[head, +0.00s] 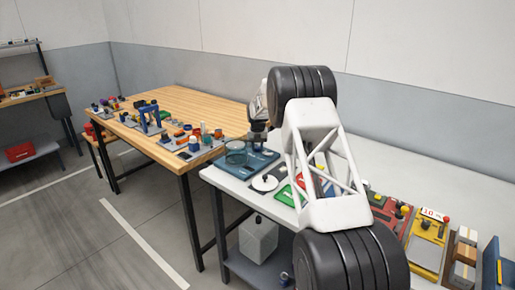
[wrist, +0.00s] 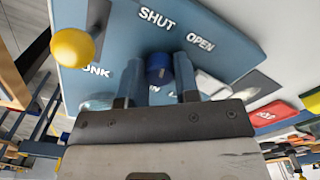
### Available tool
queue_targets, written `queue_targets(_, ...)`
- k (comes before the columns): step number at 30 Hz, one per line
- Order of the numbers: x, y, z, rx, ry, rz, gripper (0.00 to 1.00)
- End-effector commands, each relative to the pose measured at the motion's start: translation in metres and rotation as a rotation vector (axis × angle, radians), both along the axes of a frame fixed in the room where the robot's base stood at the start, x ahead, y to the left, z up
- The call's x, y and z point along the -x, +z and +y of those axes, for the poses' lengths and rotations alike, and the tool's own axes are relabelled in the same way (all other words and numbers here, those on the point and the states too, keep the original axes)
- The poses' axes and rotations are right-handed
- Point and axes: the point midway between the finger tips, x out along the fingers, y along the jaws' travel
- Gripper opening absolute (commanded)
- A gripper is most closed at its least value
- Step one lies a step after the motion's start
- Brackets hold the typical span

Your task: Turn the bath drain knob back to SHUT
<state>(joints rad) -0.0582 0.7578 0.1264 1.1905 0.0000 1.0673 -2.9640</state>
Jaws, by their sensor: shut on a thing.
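The blue drain panel (wrist: 222,45) fills much of the wrist view, with white words SHUT and OPEN on it. Its knob (wrist: 158,66) is a short dark blue cylinder below the word SHUT. My gripper (wrist: 157,80) has one finger on each side of the knob and is shut on it. Which way the knob points cannot be made out, as the fingers and palm hide its lower part. In the head view the panel (head: 262,162) lies at the white table's far left end, with a round clear basin (head: 236,154) on it. My gripper (head: 258,138) reaches down over it.
A yellow ball knob (wrist: 72,47) stands close to the left of my gripper. A red piece (wrist: 275,114) lies to the right. A white disc (head: 265,183) and green piece (head: 284,194) lie in front of the panel. A cluttered wooden table (head: 190,100) stands beyond.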

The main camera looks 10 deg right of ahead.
Motion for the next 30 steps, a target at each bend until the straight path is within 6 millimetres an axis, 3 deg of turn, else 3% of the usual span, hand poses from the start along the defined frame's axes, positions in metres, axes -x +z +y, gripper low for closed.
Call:
queue_targets(3, 0.000, 0.001, 0.000, 0.000, -0.001, -0.002, 0.06)
queue_targets(4, 0.000, 0.001, 0.000, 0.000, -0.001, -0.002, 0.31)
queue_targets(6, 0.000, 0.001, 0.000, 0.000, -0.001, -0.002, 0.40)
queue_targets(20, 0.000, 0.007, 0.000, 0.000, -0.001, -0.001, 0.40)
queue_targets(30, -0.001, 0.045, 0.000, 0.000, -0.001, -0.003, 0.40)
